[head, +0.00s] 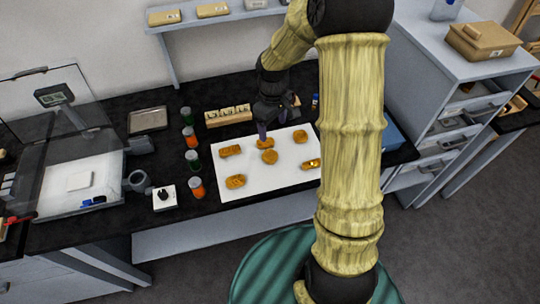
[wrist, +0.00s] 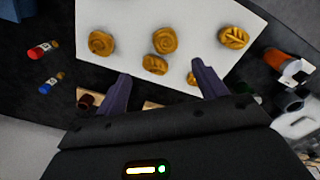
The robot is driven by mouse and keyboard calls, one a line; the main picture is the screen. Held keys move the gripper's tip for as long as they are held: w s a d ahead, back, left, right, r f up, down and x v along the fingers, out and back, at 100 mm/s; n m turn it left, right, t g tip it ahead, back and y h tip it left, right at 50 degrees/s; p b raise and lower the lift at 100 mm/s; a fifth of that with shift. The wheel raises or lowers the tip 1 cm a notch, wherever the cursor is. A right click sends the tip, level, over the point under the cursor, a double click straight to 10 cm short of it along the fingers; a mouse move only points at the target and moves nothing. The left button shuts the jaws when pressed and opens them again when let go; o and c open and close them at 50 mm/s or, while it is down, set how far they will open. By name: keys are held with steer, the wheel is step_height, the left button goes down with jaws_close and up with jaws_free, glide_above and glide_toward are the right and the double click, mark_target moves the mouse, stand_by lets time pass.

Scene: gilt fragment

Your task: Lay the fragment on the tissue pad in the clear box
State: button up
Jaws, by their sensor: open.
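Several gilt fragments lie apart on a white sheet (head: 285,175); I cannot tell which one the task means. My gripper (head: 264,130) is open and empty, pointing down over the sheet's back edge, close to one fragment (head: 264,143). In the wrist view my gripper (wrist: 160,69) has its fingers spread, with a small round fragment (wrist: 155,64) between the tips; another (wrist: 192,78) is partly hidden by a finger. A clear-walled box (head: 100,145) stands at the left of the bench, with a white square pad (head: 79,181) lying in it.
A row of small capped jars (head: 192,160) stands between sheet and box. A dark knob on a white block (head: 164,197) and a grey ring (head: 138,181) are near the box. A rack of labelled blocks (head: 228,116) lies behind the sheet. A drawer cabinet (head: 450,110) stands at right.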

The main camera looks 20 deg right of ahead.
glide_above(269, 153)
steer(key=f, duration=0.7)
steer(key=shift+w+d+p, duration=0.1)
steer(key=shift+w+p, duration=0.1)
steer(key=shift+p, duration=0.2)
steer(key=shift+w+f, duration=0.1)
steer(key=shift+f, duration=0.2)
steer(key=shift+s, duration=0.2)
steer(key=shift+d+f, duration=0.1)
steer(key=shift+f, duration=0.15)
steer(key=f, duration=0.1)
steer(key=f+p, duration=0.1)
steer(key=f, duration=0.2)
steer(key=shift+s, duration=0.35)
steer(key=shift+f, duration=0.35)
steer(key=shift+w, duration=0.2)
